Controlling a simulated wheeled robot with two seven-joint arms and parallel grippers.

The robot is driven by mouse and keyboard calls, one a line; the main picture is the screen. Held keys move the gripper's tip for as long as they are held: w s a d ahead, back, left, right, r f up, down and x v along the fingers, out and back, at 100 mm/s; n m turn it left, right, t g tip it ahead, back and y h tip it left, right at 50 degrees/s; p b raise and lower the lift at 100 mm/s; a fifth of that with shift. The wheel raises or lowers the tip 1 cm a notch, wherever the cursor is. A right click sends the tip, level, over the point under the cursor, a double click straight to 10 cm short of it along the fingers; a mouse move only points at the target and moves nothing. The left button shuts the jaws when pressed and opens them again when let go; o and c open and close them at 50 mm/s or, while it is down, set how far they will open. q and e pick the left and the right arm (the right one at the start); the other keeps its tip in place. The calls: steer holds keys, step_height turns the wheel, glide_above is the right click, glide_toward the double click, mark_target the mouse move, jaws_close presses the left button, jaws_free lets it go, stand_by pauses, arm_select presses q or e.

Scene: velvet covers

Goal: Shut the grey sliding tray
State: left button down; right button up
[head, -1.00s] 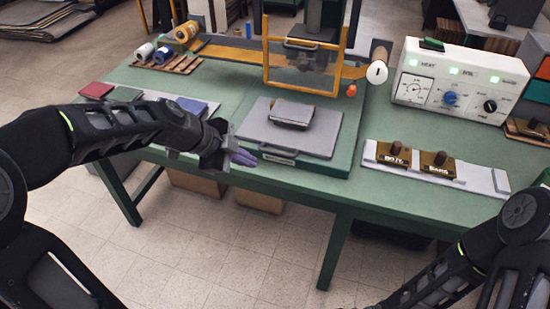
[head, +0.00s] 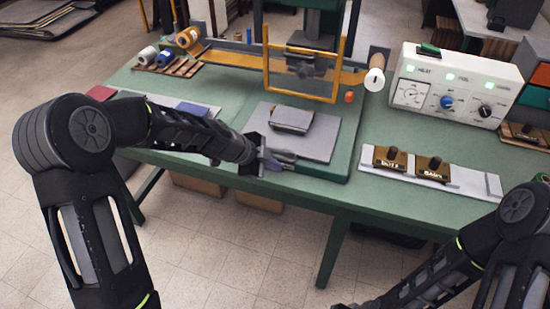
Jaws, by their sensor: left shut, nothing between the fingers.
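The grey sliding tray (head: 317,148) lies pulled out in front of the press, over a green base plate on the green table. A dark grey cover piece (head: 292,119) rests on it. My left gripper (head: 280,161) is shut and empty at the tray's front left edge, where the front handle is. It hides most of the handle, and I cannot tell whether the fingers touch it. My right arm comes in at the lower right, and its gripper is out of the picture.
The press with a yellow guard frame (head: 302,98) stands behind the tray. A white control box (head: 457,85) is at the back right. Two brown-topped stamps sit on a pale strip (head: 455,178) to the right. Spools and a blue piece (head: 194,109) lie left.

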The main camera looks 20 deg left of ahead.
arm_select(q)
steer(key=shift+w, duration=0.35)
arm_select(e)
steer(key=shift+r, duration=0.2)
arm_select(q)
steer(key=shift+w, duration=0.1)
arm_select(e)
steer(key=shift+f, duration=0.15)
